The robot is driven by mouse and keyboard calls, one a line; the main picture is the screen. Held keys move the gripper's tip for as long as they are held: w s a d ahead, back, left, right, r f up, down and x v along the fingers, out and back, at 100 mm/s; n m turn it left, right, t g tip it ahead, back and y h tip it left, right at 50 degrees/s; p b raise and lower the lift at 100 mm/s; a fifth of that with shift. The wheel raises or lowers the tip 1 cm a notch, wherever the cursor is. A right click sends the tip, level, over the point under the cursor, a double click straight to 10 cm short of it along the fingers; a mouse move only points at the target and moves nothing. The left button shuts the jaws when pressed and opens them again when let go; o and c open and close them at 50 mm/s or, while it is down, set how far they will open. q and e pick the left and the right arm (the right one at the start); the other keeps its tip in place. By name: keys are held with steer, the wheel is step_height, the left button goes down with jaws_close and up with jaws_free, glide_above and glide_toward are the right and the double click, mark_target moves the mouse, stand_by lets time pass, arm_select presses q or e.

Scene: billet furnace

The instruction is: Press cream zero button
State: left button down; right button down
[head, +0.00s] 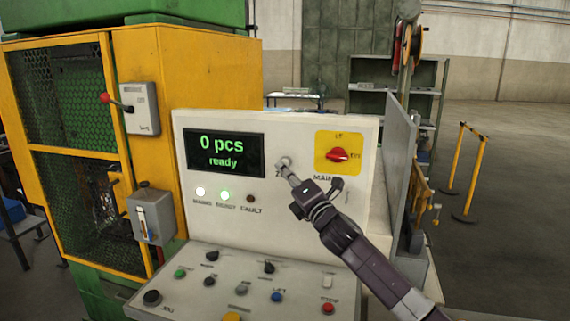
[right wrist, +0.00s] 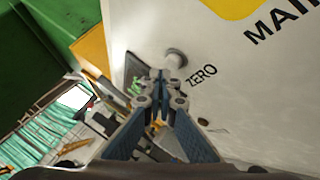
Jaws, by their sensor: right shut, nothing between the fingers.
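The cream zero button (right wrist: 176,57) is a small round pale knob on the upright cream panel, beside the printed word ZERO in the right wrist view. In the head view the button (head: 287,160) shows just above my fingertips, right of the display. My right gripper (head: 283,170) is shut and empty, its tips close to the button and partly covering its label. In the right wrist view the shut gripper (right wrist: 163,80) lies just below the button. I cannot tell whether they touch. My left gripper is not in view.
The display (head: 224,152) reads "0 pcs ready". The red main switch (head: 338,154) on its yellow plate is to the right of the button. Lit mains and ready lamps (head: 212,193) sit below the display. The sloped desk (head: 200,298) below carries several buttons and knobs.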

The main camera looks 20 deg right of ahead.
steer(key=shift+s+a, duration=0.1)
steer(key=shift+s, duration=0.05)
steer(key=s+a, duration=0.2)
steer(key=s, duration=0.2)
steer(key=shift+s+a+p, duration=0.1)
steer(key=shift+a+p, duration=0.25)
steer(key=shift+a, duration=0.05)
stand_by(0.8)
